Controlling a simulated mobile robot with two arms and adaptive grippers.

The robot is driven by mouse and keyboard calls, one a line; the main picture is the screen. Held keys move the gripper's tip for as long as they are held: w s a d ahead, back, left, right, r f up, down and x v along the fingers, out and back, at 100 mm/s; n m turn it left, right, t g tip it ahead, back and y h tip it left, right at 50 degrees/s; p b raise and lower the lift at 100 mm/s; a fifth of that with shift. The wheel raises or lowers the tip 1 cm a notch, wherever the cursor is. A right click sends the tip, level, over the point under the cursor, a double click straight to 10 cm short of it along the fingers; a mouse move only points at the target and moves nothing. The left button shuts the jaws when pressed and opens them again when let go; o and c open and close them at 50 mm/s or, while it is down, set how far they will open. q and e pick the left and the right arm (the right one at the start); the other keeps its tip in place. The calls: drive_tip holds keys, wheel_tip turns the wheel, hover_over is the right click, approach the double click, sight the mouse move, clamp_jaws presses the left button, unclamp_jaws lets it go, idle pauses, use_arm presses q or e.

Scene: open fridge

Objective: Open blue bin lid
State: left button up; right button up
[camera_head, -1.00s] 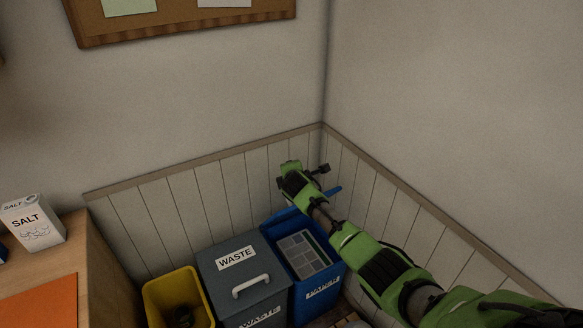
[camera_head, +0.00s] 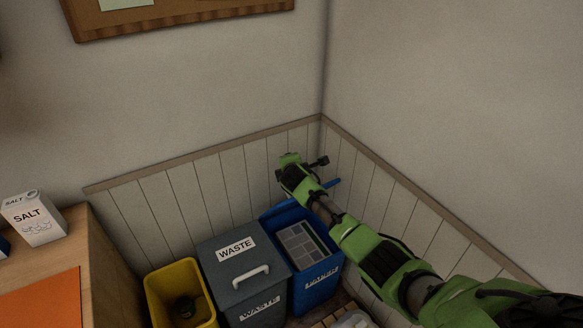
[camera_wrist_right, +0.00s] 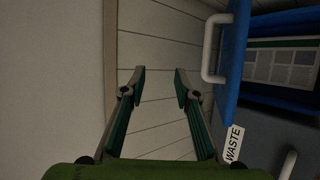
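The blue bin (camera_head: 318,291), labelled PAPER, stands in the corner with its top open. Flat printed paper (camera_head: 303,244) shows inside. Its blue lid (camera_head: 333,184) is raised at the back, partly hidden by my right arm. In the right wrist view the lid (camera_wrist_right: 234,65) stands on edge, with a white handle (camera_wrist_right: 208,50) on the side facing my gripper. My right gripper (camera_wrist_right: 160,72) is open and empty, beside the handle and apart from it, between the lid and the wall panels. In the head view its fingertips are hard to make out. My left gripper is out of view.
A grey WASTE bin (camera_head: 240,272) with a closed lid and white handle stands left of the blue bin. A yellow open bin (camera_head: 181,296) is further left. A wooden counter (camera_head: 112,258) with a salt box (camera_head: 35,218) is at far left. Panelled walls close the corner.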

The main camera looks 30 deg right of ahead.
drive_tip(key=v, duration=1.1)
drive_tip(key=shift+s+r, duration=0.2)
drive_tip(key=shift+a, duration=0.1)
